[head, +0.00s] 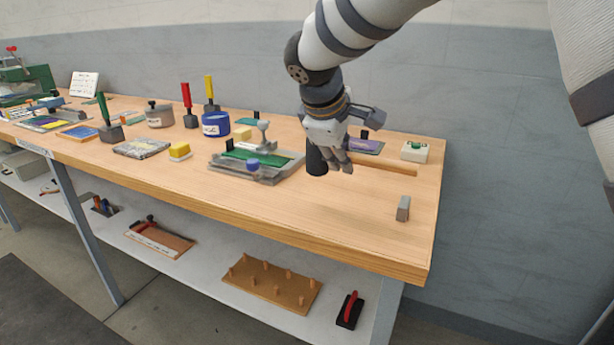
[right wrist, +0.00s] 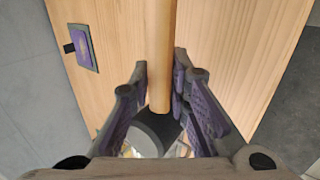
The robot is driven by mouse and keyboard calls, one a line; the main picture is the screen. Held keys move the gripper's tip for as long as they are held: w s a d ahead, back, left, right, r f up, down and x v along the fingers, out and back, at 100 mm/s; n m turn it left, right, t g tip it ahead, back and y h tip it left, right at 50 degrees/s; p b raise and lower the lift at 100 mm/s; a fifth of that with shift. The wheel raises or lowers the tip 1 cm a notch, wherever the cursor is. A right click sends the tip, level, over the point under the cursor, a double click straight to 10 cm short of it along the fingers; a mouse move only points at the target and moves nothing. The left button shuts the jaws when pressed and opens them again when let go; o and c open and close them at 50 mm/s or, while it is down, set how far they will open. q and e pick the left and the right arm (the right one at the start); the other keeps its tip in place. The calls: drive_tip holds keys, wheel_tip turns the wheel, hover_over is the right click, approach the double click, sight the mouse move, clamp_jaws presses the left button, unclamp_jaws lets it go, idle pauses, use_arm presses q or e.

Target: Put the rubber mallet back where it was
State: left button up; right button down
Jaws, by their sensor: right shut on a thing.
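The rubber mallet has a black head (head: 316,161) and a pale wooden handle (head: 388,165) that points right along the workbench in the head view. My right gripper (head: 337,160) is shut on the mallet close to its head. In the right wrist view the handle (right wrist: 160,50) runs up between the fingers (right wrist: 165,105), and the dark head (right wrist: 152,133) lies at their base side. The mallet is low over the bench top; I cannot tell whether it touches. My left gripper is not in view.
A grey block (head: 403,208) stands near the bench's right end. A white box with a green top (head: 415,151) and a purple plate (head: 365,146) lie behind the handle. A grey tray with a green strip (head: 257,165) is to the left.

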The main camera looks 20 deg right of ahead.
drive_tip(key=x, duration=0.6)
drive_tip(key=shift+s+f, duration=0.3)
drive_tip(key=shift+f, duration=0.65)
drive_tip(key=shift+r, duration=0.1)
drive_tip(key=c, duration=1.5)
unclamp_jaws()
drive_tip(key=shift+f, duration=0.2)
